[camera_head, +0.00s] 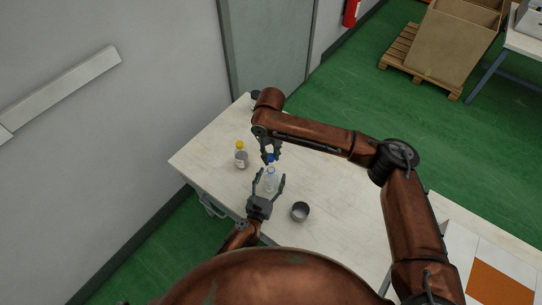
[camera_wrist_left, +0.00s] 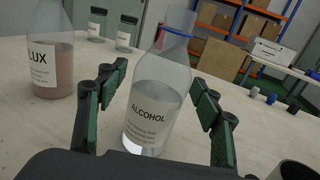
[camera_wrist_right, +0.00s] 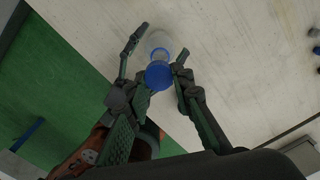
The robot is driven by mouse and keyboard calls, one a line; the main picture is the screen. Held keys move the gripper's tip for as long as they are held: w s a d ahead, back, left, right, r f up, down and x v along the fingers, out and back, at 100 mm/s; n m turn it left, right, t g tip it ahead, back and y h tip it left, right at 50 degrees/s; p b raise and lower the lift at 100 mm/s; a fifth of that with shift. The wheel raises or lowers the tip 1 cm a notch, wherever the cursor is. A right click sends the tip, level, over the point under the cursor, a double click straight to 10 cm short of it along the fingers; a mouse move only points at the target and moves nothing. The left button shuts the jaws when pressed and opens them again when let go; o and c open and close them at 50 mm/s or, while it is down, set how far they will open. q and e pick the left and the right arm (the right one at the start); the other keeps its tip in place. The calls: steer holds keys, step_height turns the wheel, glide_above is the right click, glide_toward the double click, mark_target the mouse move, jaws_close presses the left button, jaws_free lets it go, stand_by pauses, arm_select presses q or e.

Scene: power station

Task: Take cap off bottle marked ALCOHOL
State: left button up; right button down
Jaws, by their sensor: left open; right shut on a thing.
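The clear bottle marked ALCOHOL (camera_wrist_left: 158,108) stands upright on the table, between the spread fingers of my left gripper (camera_wrist_left: 160,95). It also shows in the head view (camera_head: 270,182). Its neck has a blue ring (camera_wrist_left: 174,32); the top is cut off in the left wrist view. My left gripper (camera_head: 267,186) is open around the bottle, its fingers apart from it. My right gripper (camera_head: 267,152) reaches down from above and is shut on the blue cap (camera_wrist_right: 158,76), over the bottle's neck. I cannot tell whether the cap still touches the neck.
A yellow-capped bottle (camera_head: 241,157), its label partly reading "LUX" (camera_wrist_left: 50,70), stands left of the ALCOHOL bottle. A dark metal cup (camera_head: 300,212) stands to its right. Two small jars (camera_wrist_left: 112,30) stand farther back.

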arm_select(q)
steer(key=v, duration=1)
steer(key=shift+s+r, duration=0.1)
steer(key=shift+s, duration=0.05)
